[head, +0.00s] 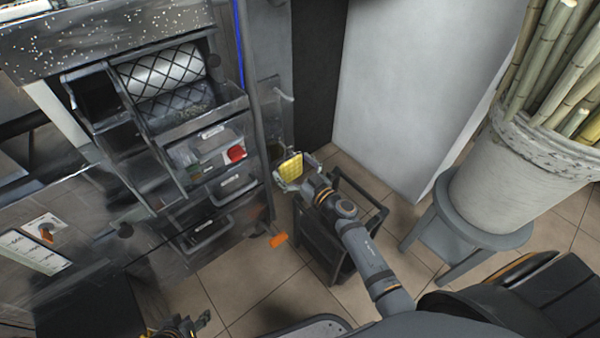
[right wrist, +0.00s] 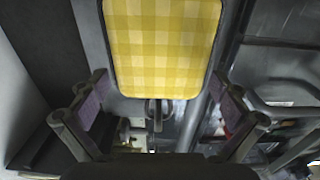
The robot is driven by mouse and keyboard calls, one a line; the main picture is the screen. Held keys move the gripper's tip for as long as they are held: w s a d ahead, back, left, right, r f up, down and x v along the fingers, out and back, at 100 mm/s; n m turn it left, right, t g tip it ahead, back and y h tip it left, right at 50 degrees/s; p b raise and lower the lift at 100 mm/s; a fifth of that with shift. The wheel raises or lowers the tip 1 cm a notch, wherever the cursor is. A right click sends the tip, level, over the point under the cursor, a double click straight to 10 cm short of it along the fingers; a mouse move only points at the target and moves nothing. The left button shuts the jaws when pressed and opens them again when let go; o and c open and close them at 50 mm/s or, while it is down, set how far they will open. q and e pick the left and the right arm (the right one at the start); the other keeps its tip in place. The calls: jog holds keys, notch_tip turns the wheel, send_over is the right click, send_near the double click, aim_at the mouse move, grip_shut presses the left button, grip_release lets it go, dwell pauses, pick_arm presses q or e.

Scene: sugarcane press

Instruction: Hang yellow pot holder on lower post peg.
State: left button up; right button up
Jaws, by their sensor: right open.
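The yellow checked pot holder (head: 291,167) is upright beside the machine's grey post (head: 256,120). In the right wrist view the pot holder (right wrist: 163,45) fills the upper middle. My right gripper (head: 290,180) is open, with its fingers (right wrist: 158,92) spread on either side of the pot holder's lower part, apart from it. A pale upper peg (head: 284,96) sticks out near the post. The lower peg is not clearly visible, so I cannot tell whether the pot holder hangs on it. My left gripper (head: 180,326) is low at the bottom edge, its jaws unclear.
A dark stand (head: 335,225) is under my right arm. The press with rollers (head: 160,75) and drawers (head: 230,182) is on the left. An orange-ended handle (head: 278,240) sticks out low. A pale bucket of canes (head: 520,180) stands on a grey stool (head: 455,235) at the right.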

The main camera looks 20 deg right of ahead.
jog(key=v, duration=1)
jog(key=shift+s, duration=0.4)
jog(key=shift+d+r, duration=0.1)
